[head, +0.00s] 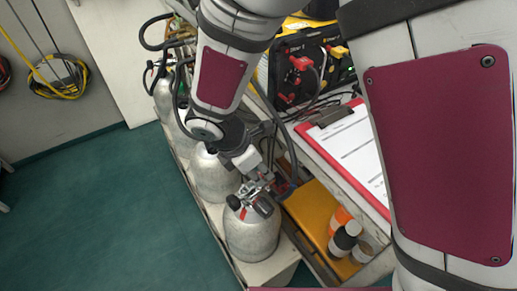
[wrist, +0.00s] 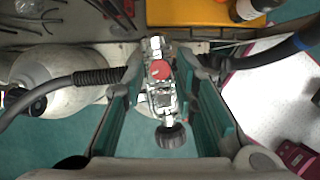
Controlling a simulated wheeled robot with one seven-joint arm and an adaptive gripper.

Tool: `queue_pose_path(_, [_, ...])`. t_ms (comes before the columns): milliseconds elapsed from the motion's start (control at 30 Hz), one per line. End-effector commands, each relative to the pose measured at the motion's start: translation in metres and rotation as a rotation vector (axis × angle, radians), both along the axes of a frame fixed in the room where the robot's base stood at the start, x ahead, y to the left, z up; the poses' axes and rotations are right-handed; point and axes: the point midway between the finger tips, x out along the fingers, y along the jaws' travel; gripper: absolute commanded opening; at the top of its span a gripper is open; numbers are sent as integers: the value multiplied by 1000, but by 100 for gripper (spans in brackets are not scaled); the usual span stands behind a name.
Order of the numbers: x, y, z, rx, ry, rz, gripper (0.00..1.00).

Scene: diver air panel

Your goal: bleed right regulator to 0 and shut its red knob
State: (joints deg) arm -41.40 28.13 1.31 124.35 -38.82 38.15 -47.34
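A silver regulator fitting (wrist: 160,88) with a red cap or knob (wrist: 159,69) and a black knob (wrist: 171,135) shows in the middle of the wrist view. My gripper (wrist: 160,75) is open, with teal-padded fingers on either side of it; I see gaps and cannot tell of any contact. In the head view my gripper (head: 250,168) is just above the metal valve parts (head: 262,187) on the nearest silver cylinder (head: 252,238). Any dial reading is hidden or too small to read.
A black hose (wrist: 98,76) passes left of the fitting. A yellow box (head: 310,207) with small bottles (head: 345,237) stands to the right. A clipboard (head: 355,150) lies on the bench. Other cylinders (head: 213,178) stand behind. The green floor (head: 110,220) at left is clear.

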Motion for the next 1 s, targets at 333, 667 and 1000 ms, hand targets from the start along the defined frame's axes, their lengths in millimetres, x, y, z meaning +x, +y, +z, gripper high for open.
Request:
queue_pose_path(333, [0, 0, 0, 0, 0, -7, 0])
queue_pose_path(667, [1, 1, 1, -1, 1, -132, 0])
queue_pose_path(1000, [4, 1, 1, 0, 2, -433, 0])
